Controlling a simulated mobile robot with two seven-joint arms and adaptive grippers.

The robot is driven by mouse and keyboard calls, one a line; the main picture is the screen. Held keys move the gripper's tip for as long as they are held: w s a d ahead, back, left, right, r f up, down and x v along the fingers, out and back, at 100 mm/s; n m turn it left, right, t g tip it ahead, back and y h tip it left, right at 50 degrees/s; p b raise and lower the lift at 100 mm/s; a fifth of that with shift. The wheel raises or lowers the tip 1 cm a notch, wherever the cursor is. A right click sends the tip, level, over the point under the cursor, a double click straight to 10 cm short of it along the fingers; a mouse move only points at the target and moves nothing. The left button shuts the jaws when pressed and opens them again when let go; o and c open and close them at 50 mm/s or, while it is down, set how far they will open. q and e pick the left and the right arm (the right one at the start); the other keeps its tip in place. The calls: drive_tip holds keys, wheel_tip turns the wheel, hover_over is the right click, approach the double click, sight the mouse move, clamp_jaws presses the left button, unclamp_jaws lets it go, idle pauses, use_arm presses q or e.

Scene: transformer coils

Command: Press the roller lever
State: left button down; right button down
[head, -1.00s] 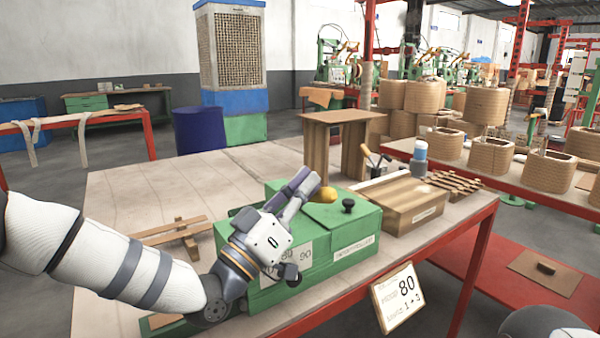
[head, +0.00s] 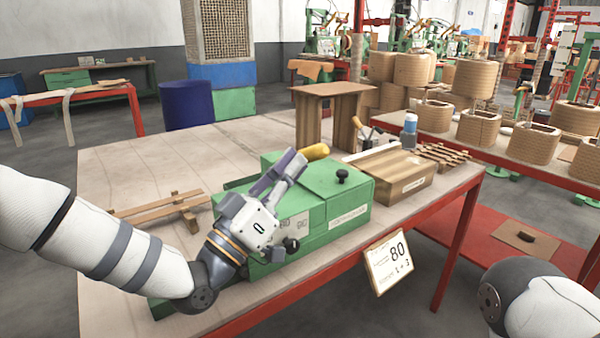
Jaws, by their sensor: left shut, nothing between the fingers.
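A green machine box (head: 340,205) with white labels and a black knob (head: 342,175) stands on the table. The yellow roller (head: 316,152), which looks like the end of the roller lever, shows above the box top, just right of my left gripper's fingertips. The lever's arm is hidden behind the gripper, if it is there. My left gripper (head: 289,162) is shut and empty, reaching up and right across the box's left part. I cannot tell whether its tips touch the roller. My right gripper is out of view; only part of my right arm shows at the lower right.
A wooden box (head: 390,178) stands right of the green box, with a wooden stand (head: 312,115) behind. Wooden strips (head: 172,207) lie at the left. A sign (head: 390,262) hangs at the table's front edge. The tabletop (head: 130,165) at the back left is clear.

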use_arm(q)
drive_tip(key=s+a+f, duration=0.3)
drive_tip(key=a+f, duration=0.2)
drive_tip(key=shift+s+b, duration=0.3)
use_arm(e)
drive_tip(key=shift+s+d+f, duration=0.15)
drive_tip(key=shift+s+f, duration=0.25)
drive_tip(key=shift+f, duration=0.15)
